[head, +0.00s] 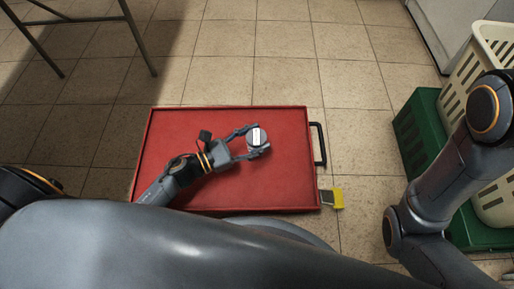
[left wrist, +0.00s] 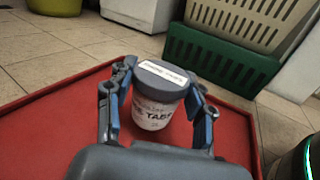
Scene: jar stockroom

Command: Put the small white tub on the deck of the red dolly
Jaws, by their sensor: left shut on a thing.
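The small white tub (left wrist: 153,113) has a grey lid with a white label and stands upright between the fingers of my left gripper (left wrist: 157,108). In the head view the tub's lid (head: 257,134) shows at the tip of my left gripper (head: 254,142), over the right half of the red dolly's deck (head: 285,180). The gripper is shut on the tub's sides. The red deck (left wrist: 60,128) also fills the ground around the tub in the left wrist view. I cannot tell whether the tub's base touches it. My right gripper is out of view.
The rest of the deck is bare. The dolly has a dark handle (head: 321,145) on its right side and a yellow-and-grey piece (head: 335,198) at its lower right corner. A green crate (head: 420,138) and cream baskets (head: 484,62) stand right. A metal-legged stand (head: 137,35) is upper left.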

